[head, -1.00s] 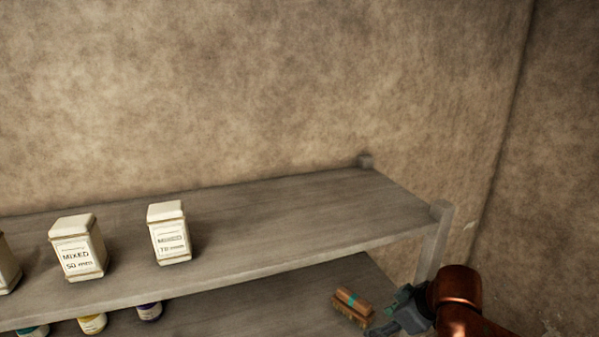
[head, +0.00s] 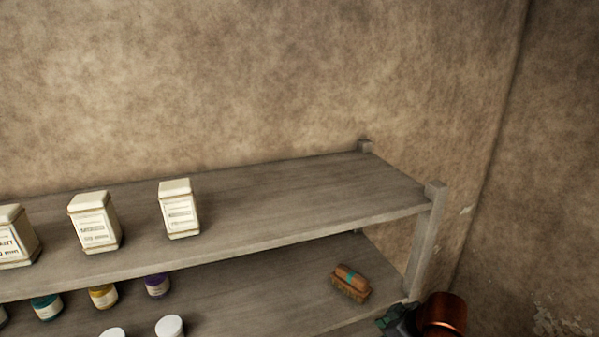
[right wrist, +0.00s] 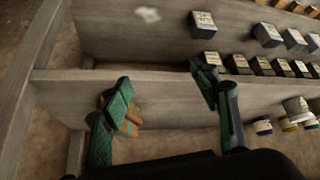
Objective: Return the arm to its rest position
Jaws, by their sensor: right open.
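My right gripper (right wrist: 165,95) is open in the right wrist view, its two dark green fingers wide apart with nothing held between them. In the head view only part of the right gripper (head: 394,320) and my copper-coloured arm show at the bottom edge, in front of the shelf's right end. A wooden brush (head: 351,283) with a teal band lies on the lower shelf, apart from the gripper. In the right wrist view the brush (right wrist: 130,127) is partly hidden behind the left finger. My left gripper is not in view.
A grey wooden shelf unit (head: 300,208) stands against the wall, with a post (head: 424,240) at its right end. Cream canisters (head: 180,208) stand on the upper board. Small jars (head: 103,296) stand on the lower board. The upper board's right half is clear.

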